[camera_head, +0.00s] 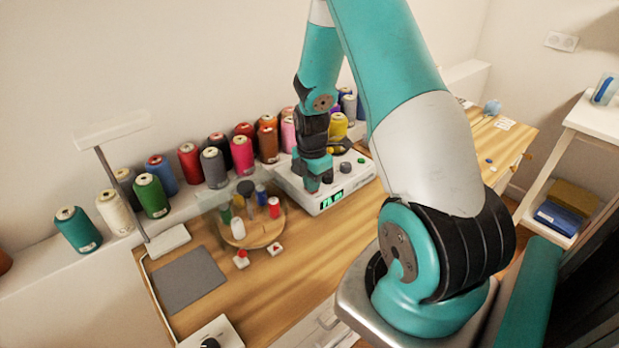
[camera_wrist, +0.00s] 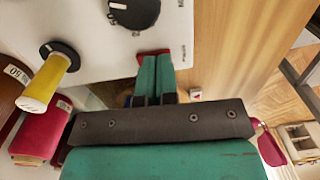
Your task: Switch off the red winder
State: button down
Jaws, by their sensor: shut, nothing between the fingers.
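A white machine (camera_head: 345,196) with a green-lit display (camera_head: 332,201), dark knobs and a green button stands on the wooden table; I take it for the winder. Its white top (camera_wrist: 75,30) also shows in the wrist view, with a dark round knob (camera_wrist: 134,12) and a yellow spool (camera_wrist: 48,80) on a dark spindle. My gripper (camera_head: 313,187) is shut and empty, pointing down at the machine's left end. In the wrist view its fingertips (camera_wrist: 156,62) are at a small red part (camera_wrist: 152,52) on the machine's edge. They largely cover it; I cannot tell whether they touch it or its switch position.
A round wooden stand (camera_head: 262,236) with small spools under a clear cover is left of the machine. Two small red-marked items (camera_head: 241,259) lie in front. Several thread cones (camera_head: 151,196) line the back ledge. A grey mat (camera_head: 190,280) and a lamp (camera_head: 166,240) are farther left.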

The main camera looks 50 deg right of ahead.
notch_tip(320, 180, up, 14)
jog(key=w, duration=0.1)
jog(key=shift+w+p, duration=0.3)
jog(key=shift+p, duration=0.15)
jog(key=s+a+r+m+y, duration=0.1)
jog(key=a+r, duration=0.2)
jog(key=a, duration=0.3)
jog(key=s+a+r+m+t, duration=0.1)
jog(key=a+r+m, duration=0.1)
jog(key=a, duration=0.4)
jog(key=s+a+r+m+y, duration=0.1)
jog(key=a+r, duration=0.2)
jog(key=a, duration=0.4)
jog(key=s+a+r+m+y, duration=0.1)
jog(key=s+a+r+m, duration=0.1)
jog(key=s+a, duration=0.4)
jog(key=s+a+r+m+y, duration=0.1)
jog(key=s+a+r+m, duration=0.1)
jog(key=s+a, duration=0.5)
jog(key=shift+s+r+m+g, duration=0.2)
jog(key=shift+s+m+g, duration=0.2)
jog(key=shift+s+m, duration=0.5)
jog(key=shift+s, duration=0.2)
